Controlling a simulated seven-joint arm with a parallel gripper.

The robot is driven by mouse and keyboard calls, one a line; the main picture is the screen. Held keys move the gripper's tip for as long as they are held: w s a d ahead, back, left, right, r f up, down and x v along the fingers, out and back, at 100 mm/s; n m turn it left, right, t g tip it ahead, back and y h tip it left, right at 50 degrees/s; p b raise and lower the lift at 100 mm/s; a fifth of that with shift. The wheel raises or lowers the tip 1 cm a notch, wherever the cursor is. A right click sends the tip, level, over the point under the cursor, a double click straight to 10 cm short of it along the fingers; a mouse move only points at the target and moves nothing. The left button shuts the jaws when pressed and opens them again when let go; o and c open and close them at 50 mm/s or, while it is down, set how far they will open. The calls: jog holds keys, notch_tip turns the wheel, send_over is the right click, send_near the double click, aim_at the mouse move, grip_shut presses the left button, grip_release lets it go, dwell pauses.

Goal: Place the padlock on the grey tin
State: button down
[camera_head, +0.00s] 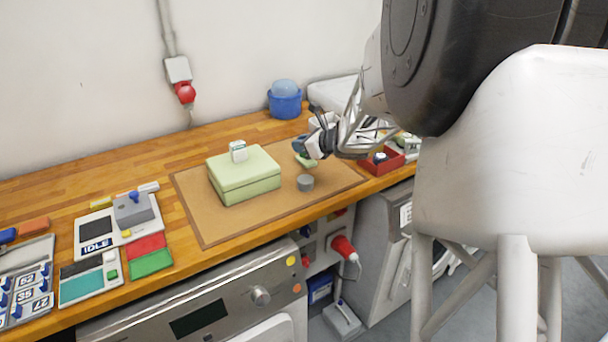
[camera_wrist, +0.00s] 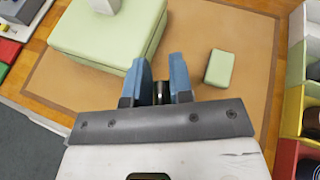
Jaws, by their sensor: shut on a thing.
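My gripper (camera_head: 308,146) is above the right part of the brown mat, with blue fingertips that also show in the wrist view (camera_wrist: 160,88). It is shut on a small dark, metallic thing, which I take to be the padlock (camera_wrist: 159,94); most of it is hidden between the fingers. The grey tin (camera_head: 305,183) is a small round tin standing on the mat, lower in the head view than my gripper and apart from it. I cannot see the tin in the wrist view.
A large pale green box (camera_head: 243,180) with a small white item (camera_head: 238,151) on top stands left of the tin. A small green block (camera_wrist: 219,67) lies on the brown mat (camera_head: 205,226). A red tray (camera_head: 385,165) is at right. Bare mat surrounds the tin.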

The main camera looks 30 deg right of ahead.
aim_at(301, 157)
jog(key=shift+f, duration=1.8)
jog(key=shift+f, duration=2)
jog(key=shift+f, duration=0.1)
jog(key=c, duration=1)
grip_release()
